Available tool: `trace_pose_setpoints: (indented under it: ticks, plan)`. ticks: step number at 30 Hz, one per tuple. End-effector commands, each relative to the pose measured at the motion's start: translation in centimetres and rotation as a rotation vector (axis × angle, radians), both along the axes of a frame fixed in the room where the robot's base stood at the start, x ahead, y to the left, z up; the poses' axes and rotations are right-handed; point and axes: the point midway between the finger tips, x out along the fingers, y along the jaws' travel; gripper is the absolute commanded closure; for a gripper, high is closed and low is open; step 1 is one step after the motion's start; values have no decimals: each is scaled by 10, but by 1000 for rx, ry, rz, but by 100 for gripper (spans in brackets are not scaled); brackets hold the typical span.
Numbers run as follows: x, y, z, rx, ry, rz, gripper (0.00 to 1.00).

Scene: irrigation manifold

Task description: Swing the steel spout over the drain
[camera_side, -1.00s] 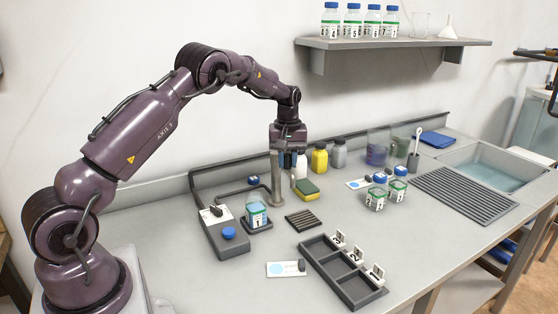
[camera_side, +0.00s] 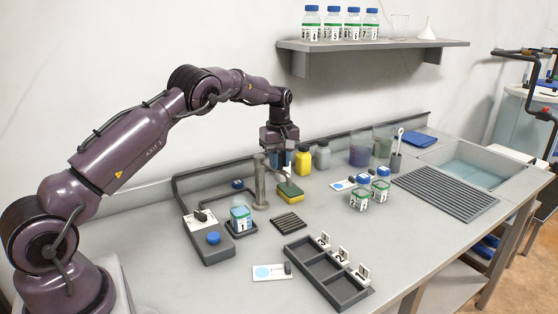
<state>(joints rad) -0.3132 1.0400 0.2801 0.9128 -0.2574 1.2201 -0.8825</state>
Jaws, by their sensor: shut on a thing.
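The steel spout (camera_side: 268,156) stands on a grey upright post (camera_side: 260,183) in the middle of the bench. Its top end reaches right, to my gripper. My gripper (camera_side: 279,164) points down and is shut on the spout's outer end; the jaws partly hide the contact. A small dark slatted drain (camera_side: 288,222) lies in the bench top, in front and to the right of the post. The spout's end is behind the drain in the picture, near the sponge, not visibly above the slats.
A yellow-green sponge (camera_side: 290,194) lies just beneath my gripper. Jar 1 (camera_side: 241,218) stands left of the post, by a grey switch box (camera_side: 208,240). A yellow bottle (camera_side: 303,162) stands close on the right. A compartment tray (camera_side: 322,275) is in front.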

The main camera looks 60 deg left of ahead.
Motion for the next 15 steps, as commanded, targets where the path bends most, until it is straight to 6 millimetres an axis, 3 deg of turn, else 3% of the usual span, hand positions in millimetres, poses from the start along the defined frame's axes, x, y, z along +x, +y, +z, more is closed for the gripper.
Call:
trace_pose_setpoints:
  ticks: [3, 4, 7, 15]
  plan:
    - [2, 1, 2, 4, -13, 0, 100]
    - [2, 1, 2, 4, -13, 0, 75]
    - [2, 1, 1, 4, -11, 0, 52]
    - [1, 1, 1, 2, -7, -1, 51]
